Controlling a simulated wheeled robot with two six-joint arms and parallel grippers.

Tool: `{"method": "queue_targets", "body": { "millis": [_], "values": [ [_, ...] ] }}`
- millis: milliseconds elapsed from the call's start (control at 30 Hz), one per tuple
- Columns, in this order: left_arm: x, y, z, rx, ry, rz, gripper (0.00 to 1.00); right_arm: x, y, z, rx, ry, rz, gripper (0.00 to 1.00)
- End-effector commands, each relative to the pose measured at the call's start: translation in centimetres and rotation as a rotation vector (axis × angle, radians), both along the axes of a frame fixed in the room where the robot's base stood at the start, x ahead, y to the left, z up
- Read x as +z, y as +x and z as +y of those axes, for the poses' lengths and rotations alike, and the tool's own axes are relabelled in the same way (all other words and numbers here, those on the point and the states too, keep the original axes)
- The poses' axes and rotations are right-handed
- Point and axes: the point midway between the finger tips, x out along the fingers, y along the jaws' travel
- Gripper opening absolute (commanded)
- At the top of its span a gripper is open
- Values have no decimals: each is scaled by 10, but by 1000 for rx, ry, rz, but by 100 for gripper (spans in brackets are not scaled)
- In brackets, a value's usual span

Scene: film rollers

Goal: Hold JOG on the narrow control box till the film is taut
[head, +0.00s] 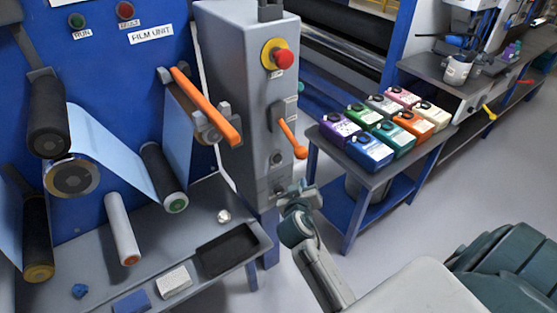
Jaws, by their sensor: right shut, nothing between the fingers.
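The narrow control box (240,70) is the tall grey column right of the blue film unit. It bears a red stop knob (283,59) on yellow, an orange lever (290,135) and small round fittings below. No JOG label is readable. My right gripper (284,191) is shut and empty, its tip at the box's lower front; I cannot tell if it touches a button. The light blue film (115,150) runs between dark rollers, including the left one (48,115) and the lower right one (164,178). Its spans look fairly straight. My left gripper is out of view.
An orange-handled bar (207,105) juts from the panel. A grey shelf (205,210) below holds a black tray (228,250), a white block (174,281) and a blue block (131,301). A side table (340,152) bears several coloured containers.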

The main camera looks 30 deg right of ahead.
Motion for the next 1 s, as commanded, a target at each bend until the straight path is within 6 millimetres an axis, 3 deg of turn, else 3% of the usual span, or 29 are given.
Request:
{"method": "queue_targets", "body": {
  "millis": [267,700,1000],
  "values": [
    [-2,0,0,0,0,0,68,-1,10,1,1,0,0,0],
    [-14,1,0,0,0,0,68,-2,69,6,2,1,0,0],
    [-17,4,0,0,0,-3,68,-1,87,7,2,1,2,0]
  ]
}}
